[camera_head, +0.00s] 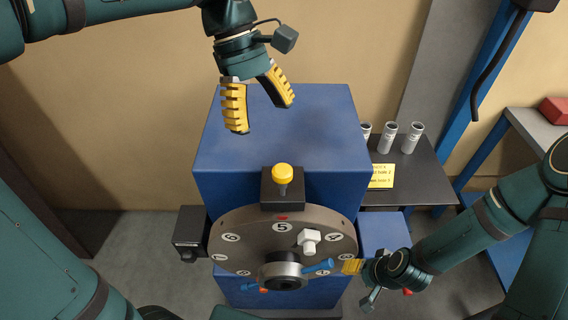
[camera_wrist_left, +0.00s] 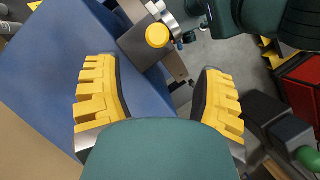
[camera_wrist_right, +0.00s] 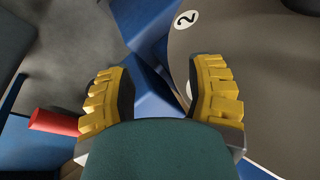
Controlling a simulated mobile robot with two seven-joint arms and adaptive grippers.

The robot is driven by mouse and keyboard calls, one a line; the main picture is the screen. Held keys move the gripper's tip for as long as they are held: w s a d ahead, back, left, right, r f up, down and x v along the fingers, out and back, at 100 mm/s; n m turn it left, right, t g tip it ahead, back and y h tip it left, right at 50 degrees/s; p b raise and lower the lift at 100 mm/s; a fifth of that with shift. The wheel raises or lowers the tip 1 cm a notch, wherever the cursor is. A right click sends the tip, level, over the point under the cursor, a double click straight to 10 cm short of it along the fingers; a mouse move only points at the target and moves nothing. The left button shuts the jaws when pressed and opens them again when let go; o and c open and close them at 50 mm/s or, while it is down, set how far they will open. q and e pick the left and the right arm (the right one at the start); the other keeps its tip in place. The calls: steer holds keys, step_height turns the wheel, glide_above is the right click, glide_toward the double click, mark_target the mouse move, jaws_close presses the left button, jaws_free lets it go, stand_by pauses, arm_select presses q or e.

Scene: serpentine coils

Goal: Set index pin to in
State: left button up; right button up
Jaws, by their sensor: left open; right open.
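The index pin has a yellow knob (camera_head: 282,173) on a short stem, upright above a black block (camera_head: 283,194) at the top of the grey numbered disc (camera_head: 240,219). Some stem shows below the knob. The knob also shows in the left wrist view (camera_wrist_left: 157,35), beyond my fingertips. My left gripper (camera_head: 262,117) is open and empty above the blue box, behind and left of the pin, apart from it. My right gripper (camera_head: 352,267) is low at the disc's right edge; in its wrist view (camera_wrist_right: 160,78) it is open with nothing between the fingers.
The disc stands on the front of a blue box (camera_head: 270,130) and carries a white knob (camera_head: 309,240), a blue handle (camera_head: 318,267) and a dark hub (camera_head: 284,282). The 5 is at the top under a red mark. A dark shelf (camera_head: 425,180) with grey cylinders stands right.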

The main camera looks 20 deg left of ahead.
mark_target(282, 168)
arm_select(q)
steer(key=b+x, duration=0.2)
steer(key=x, duration=0.9)
steer(key=shift+d+f, duration=0.15)
steer(key=shift+f, duration=0.2)
